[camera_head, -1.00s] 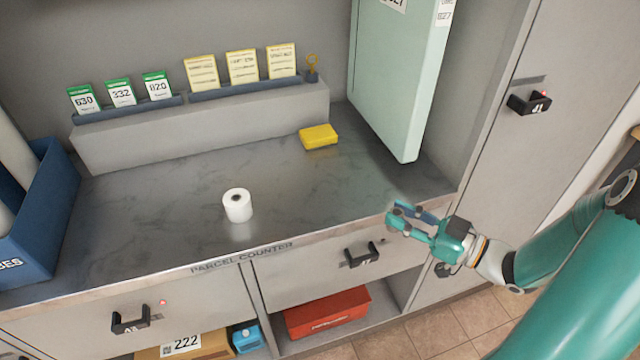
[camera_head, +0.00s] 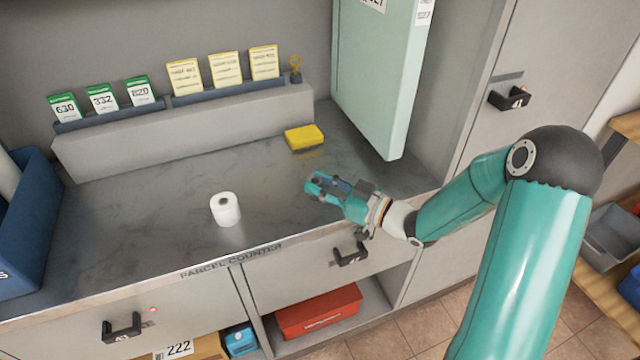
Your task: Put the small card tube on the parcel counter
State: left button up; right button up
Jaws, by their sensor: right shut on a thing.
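My right gripper (camera_head: 322,188) is over the front right part of the parcel counter (camera_head: 130,225). It is shut on a small blue thing (camera_head: 339,186), mostly hidden by the fingers. I cannot tell from its shape whether this is the small card tube. A short white roll (camera_head: 226,210) with a dark hole in its top stands upright on the counter, left of the gripper and apart from it. My left gripper is not in view.
A yellow block (camera_head: 304,138) lies behind the gripper. A tall pale green box (camera_head: 375,80) stands at the back right. A grey ledge (camera_head: 190,140) with cards runs along the back. A blue bin (camera_head: 30,215) is at the left. The counter's middle left is clear.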

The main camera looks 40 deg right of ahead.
jog(key=shift+f, duration=0.1)
jog(key=shift+f, duration=0.15)
jog(key=o, duration=0.8)
jog(key=shift+c, duration=0.2)
jog(key=shift+r, duration=0.3)
jog(key=v, duration=1.2)
jog(key=shift+b, duration=0.35)
jog(key=shift+s+f, duration=0.1)
